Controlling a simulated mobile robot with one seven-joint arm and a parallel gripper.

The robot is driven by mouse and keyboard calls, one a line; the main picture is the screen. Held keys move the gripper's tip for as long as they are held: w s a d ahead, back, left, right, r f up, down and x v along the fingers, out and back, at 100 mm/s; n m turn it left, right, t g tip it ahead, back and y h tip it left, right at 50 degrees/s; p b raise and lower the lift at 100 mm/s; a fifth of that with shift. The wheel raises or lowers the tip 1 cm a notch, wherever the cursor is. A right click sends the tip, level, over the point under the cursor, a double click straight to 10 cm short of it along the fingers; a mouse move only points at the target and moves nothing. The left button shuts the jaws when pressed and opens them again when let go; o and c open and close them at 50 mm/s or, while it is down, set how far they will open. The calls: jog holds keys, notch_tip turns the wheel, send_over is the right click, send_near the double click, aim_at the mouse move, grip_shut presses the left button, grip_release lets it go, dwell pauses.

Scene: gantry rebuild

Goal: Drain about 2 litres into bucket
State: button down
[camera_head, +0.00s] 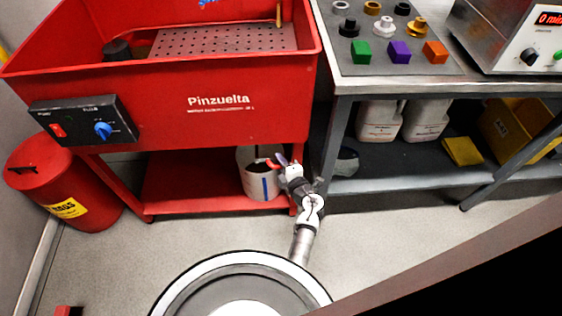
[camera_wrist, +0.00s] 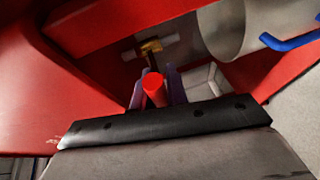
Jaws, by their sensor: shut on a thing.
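A white bucket (camera_head: 260,184) with a blue mark on its side stands on the lower shelf of the red parts washer (camera_head: 215,115). In the wrist view the pale bucket (camera_wrist: 224,28) is at the upper right, with a blue bar beside it. My gripper (camera_head: 277,162) is in front of the bucket's upper part. In the wrist view my gripper (camera_wrist: 156,92) is shut on a red handle (camera_wrist: 154,88), with a brass fitting (camera_wrist: 150,46) beyond it. The red handle also shows by the gripper (camera_head: 271,164) in the head view. Any liquid flow or level in the bucket cannot be made out.
A red bin (camera_head: 55,175) stands at the left. A grey workbench (camera_head: 345,85) with small coloured parts is at the right, with white jugs (camera_head: 378,122) on its lower shelf. A washer leg is close to my arm. The floor in front is clear.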

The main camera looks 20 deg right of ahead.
jog(key=f+m, duration=0.1)
jog(key=f+m+t+b, duration=0.1)
jog(key=m, duration=0.1)
jog(key=shift+w+a+f+t+y, duration=0.1)
jog(key=shift+a+f+t+y, duration=0.1)
jog(key=shift+a+t+y, duration=0.15)
jog(key=c, duration=1.4)
grip_release()
jog(key=s+p, duration=0.1)
jog(key=s, duration=0.3)
jog(key=s+d+p, duration=0.1)
jog(key=s, duration=0.4)
jog(key=s+d+p, duration=0.1)
jog(key=s, duration=0.3)
jog(key=shift+s+d+r, duration=0.1)
jog(key=shift+s+r, duration=0.05)
jog(key=shift+s, duration=0.15)
